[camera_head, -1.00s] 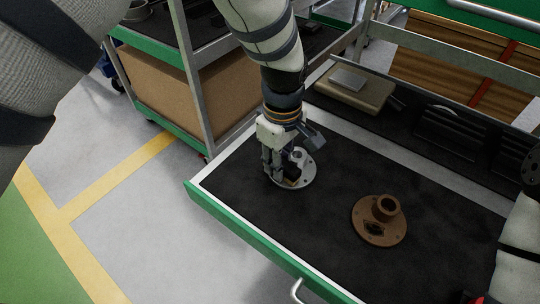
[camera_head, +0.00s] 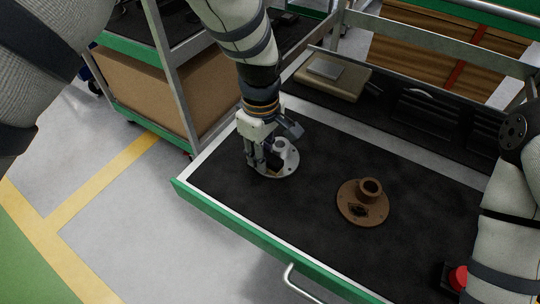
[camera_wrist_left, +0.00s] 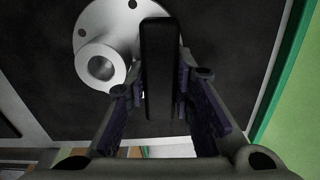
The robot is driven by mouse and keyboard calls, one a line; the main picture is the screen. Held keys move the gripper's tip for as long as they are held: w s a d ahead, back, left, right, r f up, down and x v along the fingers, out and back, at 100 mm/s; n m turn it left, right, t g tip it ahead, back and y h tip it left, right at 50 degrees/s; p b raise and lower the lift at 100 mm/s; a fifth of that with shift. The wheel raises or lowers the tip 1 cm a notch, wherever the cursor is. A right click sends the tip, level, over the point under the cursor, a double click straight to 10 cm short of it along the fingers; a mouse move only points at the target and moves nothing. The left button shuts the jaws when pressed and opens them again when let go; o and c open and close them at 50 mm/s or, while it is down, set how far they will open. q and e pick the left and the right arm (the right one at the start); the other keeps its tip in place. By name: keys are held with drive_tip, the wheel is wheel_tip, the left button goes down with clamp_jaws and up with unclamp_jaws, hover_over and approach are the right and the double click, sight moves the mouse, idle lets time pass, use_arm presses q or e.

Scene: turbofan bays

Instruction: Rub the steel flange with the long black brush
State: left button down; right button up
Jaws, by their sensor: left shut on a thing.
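The steel flange (camera_head: 289,167), a pale round plate with bolt holes and a raised hub, lies on the black mat near the left end of the green-edged drawer. It also shows at the top left of the left wrist view (camera_wrist_left: 92,24). My left gripper (camera_head: 262,163) is low over the flange, at its left side. It is shut on the long black brush (camera_wrist_left: 158,65), which stands between the fingers and overlaps the flange's right edge in the wrist view. Whether the brush touches the flange I cannot tell. My right gripper is out of view; only its arm shows.
A brown rusty flange (camera_head: 352,205) lies on the mat to the right. A tan case (camera_head: 332,78) sits on the strip behind. A drawer handle (camera_head: 297,284) sticks out in front. The mat between the flanges is clear.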

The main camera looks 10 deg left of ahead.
use_arm(q)
drive_tip(key=shift+w+a, duration=0.25)
drive_tip(key=shift+a, duration=0.5)
drive_tip(key=shift+w+a, duration=0.25)
drive_tip(key=shift+a, duration=0.5)
drive_tip(key=shift+w+d+r+p, duration=0.1)
drive_tip(key=shift+r+p, duration=0.7)
drive_tip(key=shift+r, duration=2.3)
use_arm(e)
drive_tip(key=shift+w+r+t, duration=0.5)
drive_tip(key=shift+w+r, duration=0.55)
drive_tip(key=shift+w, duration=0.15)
use_arm(q)
drive_tip(key=shift+r, duration=0.1)
drive_tip(key=shift+r+p, duration=0.3)
drive_tip(key=shift+r, duration=1.1)
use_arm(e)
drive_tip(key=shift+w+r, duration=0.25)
